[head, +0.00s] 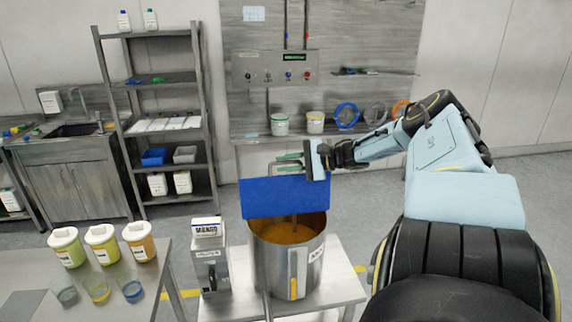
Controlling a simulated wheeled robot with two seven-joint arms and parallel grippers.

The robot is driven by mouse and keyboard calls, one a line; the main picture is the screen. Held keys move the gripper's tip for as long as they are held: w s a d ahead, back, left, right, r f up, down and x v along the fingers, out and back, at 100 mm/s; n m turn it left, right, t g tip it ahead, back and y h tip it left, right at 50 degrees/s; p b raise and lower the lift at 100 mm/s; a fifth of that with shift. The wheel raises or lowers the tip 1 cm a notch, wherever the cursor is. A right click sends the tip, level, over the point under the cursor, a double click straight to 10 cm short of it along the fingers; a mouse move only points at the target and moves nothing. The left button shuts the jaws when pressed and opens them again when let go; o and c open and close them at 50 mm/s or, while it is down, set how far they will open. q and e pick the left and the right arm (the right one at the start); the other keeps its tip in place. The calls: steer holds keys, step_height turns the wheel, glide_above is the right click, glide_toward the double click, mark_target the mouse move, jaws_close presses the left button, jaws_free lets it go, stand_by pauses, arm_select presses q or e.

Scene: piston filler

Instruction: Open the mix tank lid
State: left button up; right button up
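The mix tank (271,268) is a steel pot on a small steel table, with orange liquid inside. Its blue lid (285,198) is raised, standing steeply tilted at the back of the tank mouth, so the liquid shows. A thin shaft (293,222) runs down into the liquid below the lid. My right gripper (285,164) is just above the lid's upper edge, pointing left. Its two fingers look apart with nothing between them. Whether a finger touches the lid is hard to tell. My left gripper is not in view.
A dispenser box labelled MANGO (207,227) stands left of the tank. Tubs (103,243) and cups (99,291) sit on a table (190,253) at left. A wall panel with shelf (345,132) is behind. Floor is open right of the tank, beyond my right arm.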

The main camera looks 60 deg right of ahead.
steer(key=shift+o, duration=1.2)
steer(key=shift+s+d+r+p, duration=0.1)
steer(key=shift+s+d+p, duration=0.1)
steer(key=shift+s, duration=0.15)
steer(key=shift+s+d+r+p, duration=0.1)
steer(key=shift+s+p, duration=0.1)
steer(key=shift+s, duration=0.1)
steer(key=p+v, duration=0.1)
steer(key=v, duration=1.1)
steer(key=shift+s+a+f, duration=0.1)
steer(key=shift+f, duration=0.05)
